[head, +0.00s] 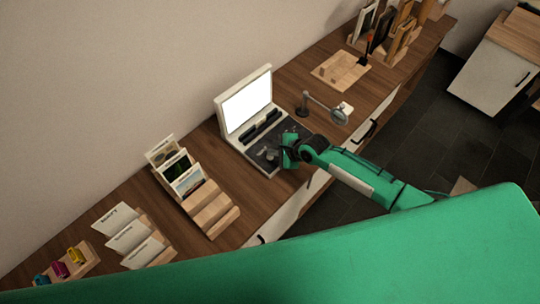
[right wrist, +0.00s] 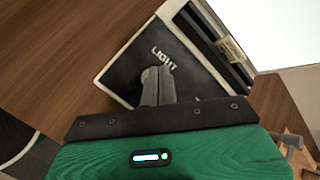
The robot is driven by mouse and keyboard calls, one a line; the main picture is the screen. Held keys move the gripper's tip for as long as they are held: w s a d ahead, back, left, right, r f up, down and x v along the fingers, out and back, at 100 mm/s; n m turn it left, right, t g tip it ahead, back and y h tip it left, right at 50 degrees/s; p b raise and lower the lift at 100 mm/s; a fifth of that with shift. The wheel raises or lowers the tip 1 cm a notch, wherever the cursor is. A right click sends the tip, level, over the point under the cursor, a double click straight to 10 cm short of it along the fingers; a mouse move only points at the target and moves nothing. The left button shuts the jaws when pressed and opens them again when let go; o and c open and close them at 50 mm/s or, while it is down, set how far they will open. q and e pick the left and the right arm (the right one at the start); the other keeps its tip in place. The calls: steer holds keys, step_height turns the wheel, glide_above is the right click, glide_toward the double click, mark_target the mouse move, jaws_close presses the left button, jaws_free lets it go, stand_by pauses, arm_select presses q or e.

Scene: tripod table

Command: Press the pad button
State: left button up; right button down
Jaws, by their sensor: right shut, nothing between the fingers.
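A white device with a bright, lit upright screen (head: 247,104) stands on the wooden table. Its low base carries a dark pad (head: 257,158), partly hidden by my right gripper (head: 272,155). In the right wrist view the black pad (right wrist: 124,72) has a pale rim and the word LIGHT. My right gripper's fingers (right wrist: 152,74) are shut and empty, and their tips show over the pad beside the word. I cannot tell whether they touch it. My left gripper is not in view.
A magnifier lamp (head: 322,108) stands just right of the device. A wooden card rack (head: 212,208) stands to its left, with more holders beyond. A wooden board (head: 340,71) lies farther right. Bare table shows between the card rack and the device.

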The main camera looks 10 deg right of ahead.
mark_target(273, 158)
steer(key=shift+f, duration=0.45)
stand_by(0.6)
steer(key=shift+r, duration=0.1)
steer(key=shift+r+p, duration=0.65)
steer(key=shift+p, duration=0.25)
step_height(273, 158, up, 6)
steer(key=p, duration=0.7)
